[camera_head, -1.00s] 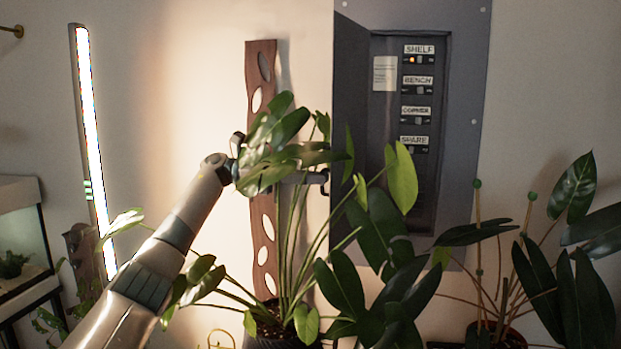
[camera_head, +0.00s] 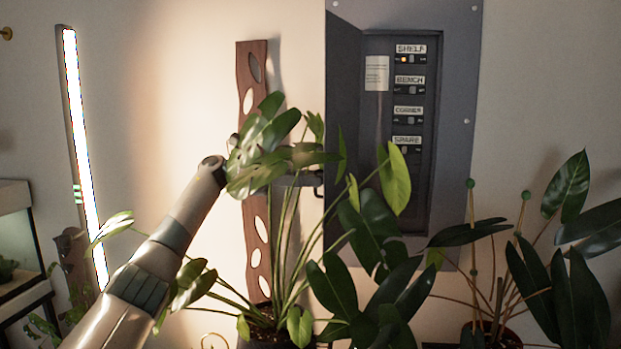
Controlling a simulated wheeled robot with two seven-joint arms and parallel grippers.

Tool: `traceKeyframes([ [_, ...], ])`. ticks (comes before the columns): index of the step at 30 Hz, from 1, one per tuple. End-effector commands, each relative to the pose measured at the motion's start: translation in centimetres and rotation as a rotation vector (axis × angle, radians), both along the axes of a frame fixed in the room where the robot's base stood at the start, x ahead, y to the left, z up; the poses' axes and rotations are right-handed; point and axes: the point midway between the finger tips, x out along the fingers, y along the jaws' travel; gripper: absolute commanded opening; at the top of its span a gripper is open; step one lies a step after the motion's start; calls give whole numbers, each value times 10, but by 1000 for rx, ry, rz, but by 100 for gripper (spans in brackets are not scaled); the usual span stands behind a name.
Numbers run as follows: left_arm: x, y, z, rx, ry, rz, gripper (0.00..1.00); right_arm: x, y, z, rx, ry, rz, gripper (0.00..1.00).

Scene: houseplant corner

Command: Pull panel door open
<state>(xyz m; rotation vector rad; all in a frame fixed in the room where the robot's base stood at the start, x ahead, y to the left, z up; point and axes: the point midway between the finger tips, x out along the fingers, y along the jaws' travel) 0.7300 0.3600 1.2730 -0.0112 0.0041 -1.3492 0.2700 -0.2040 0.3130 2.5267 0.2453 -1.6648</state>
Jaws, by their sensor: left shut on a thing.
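The grey electrical panel (camera_head: 455,100) is on the wall right of centre. Its door (camera_head: 342,110) stands swung out on the left side, seen nearly edge-on. Inside show labelled switches: SHELF, BENCH, CORNER and SPARE (camera_head: 407,140). My left arm comes in from the lower left, and my left gripper (camera_head: 312,181) is at the door's left edge, shut on what looks like the door's handle (camera_head: 319,186). Leaves cover much of the wrist and part of the fingers. My right gripper is not in view.
A potted plant (camera_head: 265,165) with broad leaves stands in front of the arm and door. A wooden board with oval holes (camera_head: 257,225) is behind it. More leafy plants (camera_head: 540,270) fill the lower right. A lit tube lamp (camera_head: 82,150) and a glass tank (camera_head: 22,240) are at left.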

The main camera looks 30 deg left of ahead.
Motion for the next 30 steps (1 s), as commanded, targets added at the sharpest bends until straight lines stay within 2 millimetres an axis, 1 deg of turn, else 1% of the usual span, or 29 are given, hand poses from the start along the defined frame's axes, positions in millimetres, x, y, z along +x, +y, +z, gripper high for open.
traceKeyframes([
  [1,2,0,-3,3,5,3,26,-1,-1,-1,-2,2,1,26],
  [13,1,0,-3,3,4,2,26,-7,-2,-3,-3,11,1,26],
  [19,-1,7,-3,2,4,3,26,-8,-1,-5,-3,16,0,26],
  [23,-4,20,-3,3,3,3,26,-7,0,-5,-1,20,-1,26],
  [26,-7,34,-2,2,1,3,26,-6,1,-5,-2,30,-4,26],
  [30,-13,59,-1,1,1,3,26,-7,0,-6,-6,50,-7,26],
])
